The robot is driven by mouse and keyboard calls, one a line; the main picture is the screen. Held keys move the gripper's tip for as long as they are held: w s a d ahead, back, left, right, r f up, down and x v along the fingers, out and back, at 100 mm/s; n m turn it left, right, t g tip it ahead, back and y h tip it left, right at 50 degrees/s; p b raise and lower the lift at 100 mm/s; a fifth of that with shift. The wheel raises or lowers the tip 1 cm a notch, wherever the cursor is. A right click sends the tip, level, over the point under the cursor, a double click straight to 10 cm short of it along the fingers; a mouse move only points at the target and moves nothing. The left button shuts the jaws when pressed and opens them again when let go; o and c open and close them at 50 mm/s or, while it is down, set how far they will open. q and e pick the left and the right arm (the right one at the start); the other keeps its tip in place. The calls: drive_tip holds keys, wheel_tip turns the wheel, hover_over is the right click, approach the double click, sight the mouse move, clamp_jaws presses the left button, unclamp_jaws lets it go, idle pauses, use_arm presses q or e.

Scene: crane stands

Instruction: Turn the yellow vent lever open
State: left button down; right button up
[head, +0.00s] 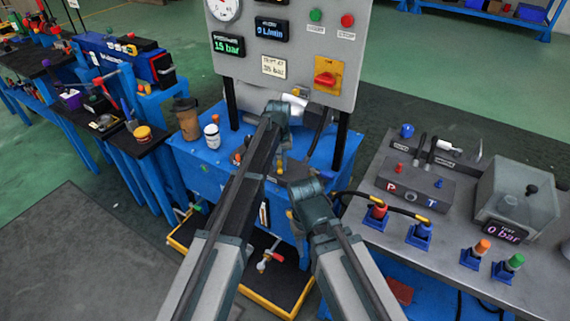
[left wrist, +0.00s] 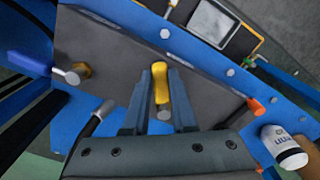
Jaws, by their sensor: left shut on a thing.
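The yellow vent lever (left wrist: 159,84) shows in the left wrist view, over a dark grey plate (left wrist: 110,55). My left gripper (left wrist: 161,92) has one finger on each side of it and is shut on it. In the head view my left gripper (head: 281,163) is over the blue stand (head: 195,165) below the gauge panel.
A grey gauge panel (head: 285,50) rises behind the stand. A brown cup (head: 187,118) and a white can (head: 212,137) stand at its left. A blue-handled lever (left wrist: 25,65) is left of the plate. A bench (head: 385,205) with hose fittings is at the right.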

use_arm(q)
drive_tip(key=a+m, duration=0.2)
drive_tip(key=m, duration=0.1)
drive_tip(key=shift+w+a, duration=0.1)
drive_tip(key=shift+w+a+m, duration=0.2)
drive_tip(key=shift+a+m, duration=0.25)
drive_tip(key=shift+m, duration=0.45)
drive_tip(key=shift+w+a+m, duration=0.15)
drive_tip(key=shift+a+m, duration=0.25)
drive_tip(key=shift+m, duration=0.5)
drive_tip(key=c, duration=0.7)
unclamp_jaws()
drive_tip(key=shift+r, duration=0.1)
wheel_tip(320, 180, up, 14)
drive_tip(key=p, duration=1.4)
drive_tip(key=shift+f, duration=0.2)
